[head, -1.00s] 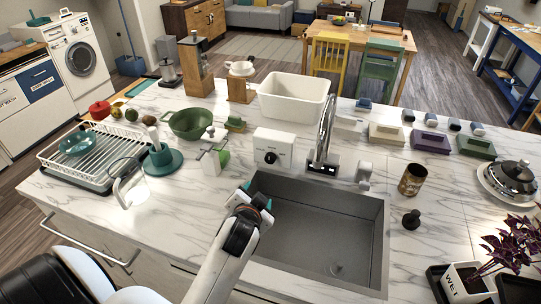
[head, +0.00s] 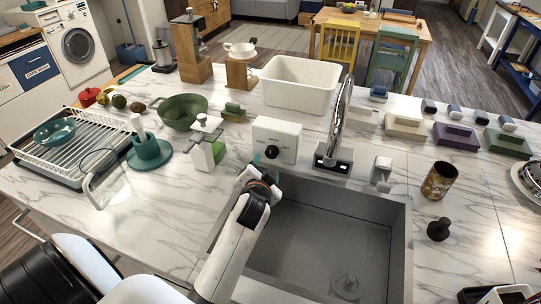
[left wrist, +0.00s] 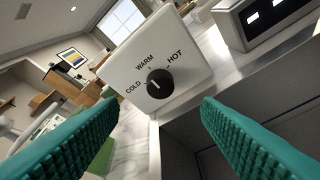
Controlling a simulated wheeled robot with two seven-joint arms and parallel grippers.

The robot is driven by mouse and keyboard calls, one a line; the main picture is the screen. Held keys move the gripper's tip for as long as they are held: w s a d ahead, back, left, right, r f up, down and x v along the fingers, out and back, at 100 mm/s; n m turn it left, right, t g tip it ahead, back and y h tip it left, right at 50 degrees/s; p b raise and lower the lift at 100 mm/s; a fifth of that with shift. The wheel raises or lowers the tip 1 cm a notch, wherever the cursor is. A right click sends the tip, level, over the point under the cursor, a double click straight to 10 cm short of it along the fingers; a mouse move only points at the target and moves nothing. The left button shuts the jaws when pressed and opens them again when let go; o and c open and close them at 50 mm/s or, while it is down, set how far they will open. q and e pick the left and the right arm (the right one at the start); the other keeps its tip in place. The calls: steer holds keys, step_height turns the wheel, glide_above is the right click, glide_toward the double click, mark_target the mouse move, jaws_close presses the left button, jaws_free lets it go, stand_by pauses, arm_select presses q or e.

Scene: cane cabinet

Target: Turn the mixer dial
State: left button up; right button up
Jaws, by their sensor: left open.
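The mixer is a white box (head: 286,138) on the counter behind the sink, with a black round dial (head: 271,151) on its front. In the left wrist view the dial (left wrist: 160,84) is close, below the printed words COLD, WARM and HOT. A small light mark shows on the knob's left part; its exact aim is hard to tell. My left gripper (head: 258,170) is just in front of the box, over the sink's back left corner. In the left wrist view its teal fingers (left wrist: 160,108) are wide apart, empty, with the dial between and beyond them. My right gripper is out of view.
The tall faucet (head: 338,120) stands right of the mixer, and the grey sink (head: 325,235) lies below. A soap dispenser (head: 206,150) and green bowl (head: 183,111) stand to the left. A white basin (head: 300,85) is behind.

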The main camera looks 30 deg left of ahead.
mark_target(271, 154)
arm_select(q)
steer(key=x, duration=0.8)
steer(key=shift+w+a+f+p, duration=0.1)
steer(key=shift+w+p, duration=0.25)
steer(key=shift+p, duration=0.05)
steer(key=c, duration=1)
